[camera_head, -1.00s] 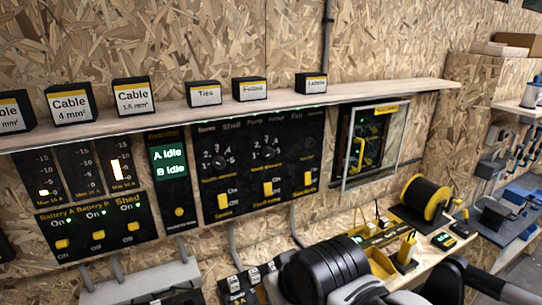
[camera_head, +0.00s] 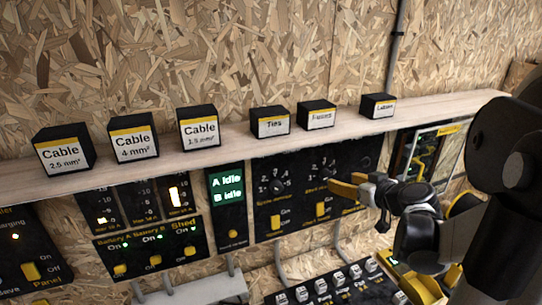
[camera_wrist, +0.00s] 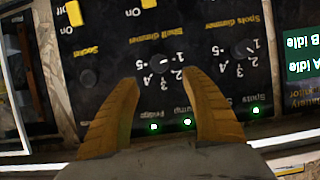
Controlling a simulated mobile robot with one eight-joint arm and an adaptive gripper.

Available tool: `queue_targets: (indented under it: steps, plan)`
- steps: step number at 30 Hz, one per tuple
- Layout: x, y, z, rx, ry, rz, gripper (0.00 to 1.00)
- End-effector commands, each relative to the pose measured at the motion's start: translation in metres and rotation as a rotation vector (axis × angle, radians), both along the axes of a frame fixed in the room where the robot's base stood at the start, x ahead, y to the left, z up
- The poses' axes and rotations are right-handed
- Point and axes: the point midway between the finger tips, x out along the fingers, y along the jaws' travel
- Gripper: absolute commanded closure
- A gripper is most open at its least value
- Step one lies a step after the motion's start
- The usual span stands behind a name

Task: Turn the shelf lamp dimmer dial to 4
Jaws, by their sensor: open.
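The shelf lamp dimmer dial (camera_wrist: 162,59) is a small dark knob on the black panel, labelled "Shelf dimmer" and ringed by white numbers. The wrist view shows it upside down; I cannot tell which number it points to. My gripper (camera_wrist: 163,79) is open and empty, its two yellow fingers apart. In that view the dial sits just beyond and between the fingertips; contact is not visible. In the head view my gripper (camera_head: 342,186) is in front of the panel, beside the shelf dimmer, whose knob is hard to make out there.
The spots dimmer dial (camera_wrist: 243,50) is beside it on the same panel (camera_head: 264,160). Yellow switches (camera_head: 320,209) sit below the dials. A wooden shelf (camera_head: 230,133) with labelled boxes overhangs the panel. A glass-fronted cabinet (camera_head: 425,155) is to the right.

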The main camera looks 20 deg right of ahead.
Motion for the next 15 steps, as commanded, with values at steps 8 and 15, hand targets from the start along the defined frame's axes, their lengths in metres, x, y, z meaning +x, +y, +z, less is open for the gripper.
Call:
queue_targets:
  steps: [8,15]
  plan:
    - [0.040,-0.002,-0.019,-0.001,-0.002,0.004,0.45]
    - [0.081,-0.004,-0.035,-0.002,-0.001,0.002,0.45]
